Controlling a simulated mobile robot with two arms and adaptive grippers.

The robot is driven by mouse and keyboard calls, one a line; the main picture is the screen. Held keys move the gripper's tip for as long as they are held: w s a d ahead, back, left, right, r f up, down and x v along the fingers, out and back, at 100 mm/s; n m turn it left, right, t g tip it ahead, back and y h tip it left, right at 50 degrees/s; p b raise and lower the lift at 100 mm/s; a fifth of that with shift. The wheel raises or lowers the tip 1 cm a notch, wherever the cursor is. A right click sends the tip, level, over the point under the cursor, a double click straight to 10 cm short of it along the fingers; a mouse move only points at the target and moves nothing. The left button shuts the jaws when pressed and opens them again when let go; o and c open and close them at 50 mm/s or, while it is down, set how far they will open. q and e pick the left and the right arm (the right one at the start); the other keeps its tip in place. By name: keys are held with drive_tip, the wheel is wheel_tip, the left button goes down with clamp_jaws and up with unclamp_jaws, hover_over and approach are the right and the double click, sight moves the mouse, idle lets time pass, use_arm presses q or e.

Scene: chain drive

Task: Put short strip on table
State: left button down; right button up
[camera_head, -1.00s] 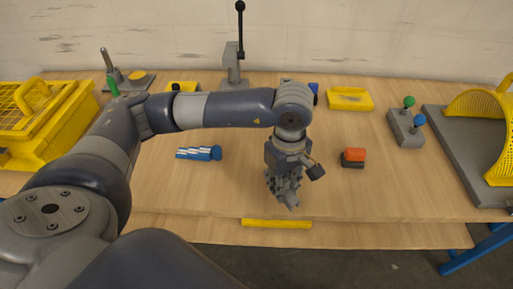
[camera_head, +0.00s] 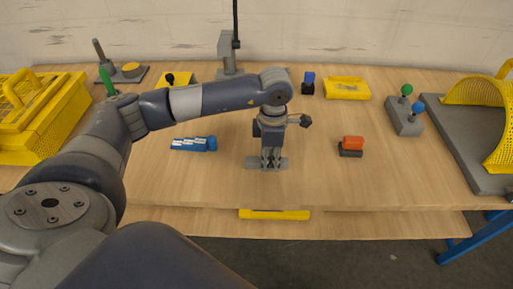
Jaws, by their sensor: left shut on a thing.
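My left gripper (camera_head: 270,160) points down over the middle of the table (camera_head: 225,185). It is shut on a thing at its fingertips. A short grey piece (camera_head: 252,163) lies crosswise at the fingertips and looks like the short strip, but it blends with the grey fingers. I cannot tell whether it touches the tabletop. My right gripper is not in view.
A blue piece with white stripes (camera_head: 190,144) lies left of the gripper. An orange and black block (camera_head: 352,144) is to the right. A yellow bar (camera_head: 273,214) sits at the front edge. A yellow tray (camera_head: 347,88) and a lever stand (camera_head: 228,50) are behind. The wood around the gripper is clear.

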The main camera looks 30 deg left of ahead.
use_arm(q)
drive_tip(key=w+a, duration=0.1)
drive_tip(key=a, duration=0.1)
drive_tip(key=w+a+b, duration=0.1)
drive_tip(key=a, duration=0.1)
drive_tip(key=w+a, duration=0.2)
drive_tip(key=a, duration=0.1)
drive_tip(key=shift+f, duration=0.4)
wheel_tip(320, 180, down, 3)
drive_tip(key=b, duration=0.2)
drive_tip(key=shift+f+b, duration=0.2)
drive_tip(key=shift+b, duration=0.15)
drive_tip(key=shift+f, duration=0.15)
drive_tip(key=shift+f, duration=0.1)
drive_tip(key=c, duration=1.4)
unclamp_jaws()
